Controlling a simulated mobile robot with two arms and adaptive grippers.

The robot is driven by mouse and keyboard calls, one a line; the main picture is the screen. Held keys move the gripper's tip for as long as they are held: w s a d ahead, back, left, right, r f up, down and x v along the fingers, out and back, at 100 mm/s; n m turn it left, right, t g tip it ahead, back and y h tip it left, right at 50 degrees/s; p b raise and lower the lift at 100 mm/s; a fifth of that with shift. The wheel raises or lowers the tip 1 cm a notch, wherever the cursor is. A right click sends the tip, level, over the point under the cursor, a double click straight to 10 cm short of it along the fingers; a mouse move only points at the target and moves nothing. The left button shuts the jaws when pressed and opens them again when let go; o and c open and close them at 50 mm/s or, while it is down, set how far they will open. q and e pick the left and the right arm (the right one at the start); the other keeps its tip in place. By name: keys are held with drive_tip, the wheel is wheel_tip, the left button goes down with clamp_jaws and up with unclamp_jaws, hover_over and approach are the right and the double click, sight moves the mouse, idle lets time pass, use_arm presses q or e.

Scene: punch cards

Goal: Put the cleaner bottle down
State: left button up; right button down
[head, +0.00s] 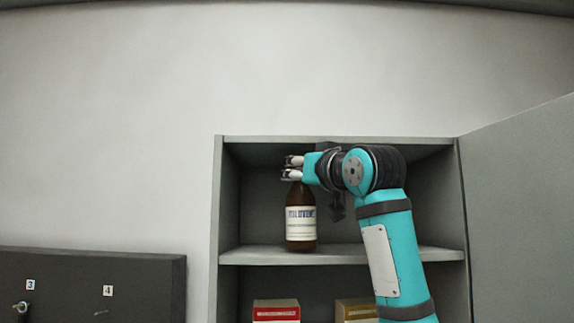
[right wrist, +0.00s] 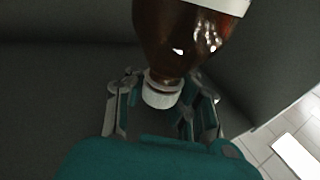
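The cleaner bottle (head: 301,217) is brown with a white label and stands upright at the upper shelf of the grey cabinet, left of its middle. Its base appears level with the shelf board (head: 340,255); a small gap cannot be ruled out. My right gripper (head: 291,168) is at the bottle's top, reaching in from the right. In the right wrist view, its two fingers (right wrist: 162,85) flank the neck and white cap closely and appear shut on it. The brown bottle body (right wrist: 180,40) extends beyond them. My left gripper is not in view.
The cabinet's open door (head: 520,190) stands at the right. A red-and-tan box (head: 276,310) and a yellowish box (head: 355,309) are on the level below. A dark panel (head: 90,285) with numbered tags is at the lower left. The shelf right of the bottle looks clear.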

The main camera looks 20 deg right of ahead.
drive_tip(key=w+p, duration=0.3)
drive_tip(key=shift+w+a+f, duration=0.25)
drive_tip(key=shift+a, duration=0.05)
drive_tip(key=c, duration=1.7)
unclamp_jaws()
drive_tip(key=shift+f, duration=0.1)
drive_tip(key=o, duration=0.4)
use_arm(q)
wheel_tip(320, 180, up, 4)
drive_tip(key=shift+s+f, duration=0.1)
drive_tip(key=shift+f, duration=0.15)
use_arm(e)
drive_tip(key=shift+o, duration=0.2)
drive_tip(key=b+v, duration=0.1)
drive_tip(key=v, duration=0.1)
drive_tip(key=b+v, duration=0.3)
drive_tip(key=v, duration=0.1)
drive_tip(key=shift+f, duration=0.3)
use_arm(q)
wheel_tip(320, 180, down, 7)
drive_tip(key=b, duration=0.2)
drive_tip(key=shift+b, duration=0.35)
use_arm(e)
drive_tip(key=v, duration=0.6)
drive_tip(key=shift+r, duration=0.3)
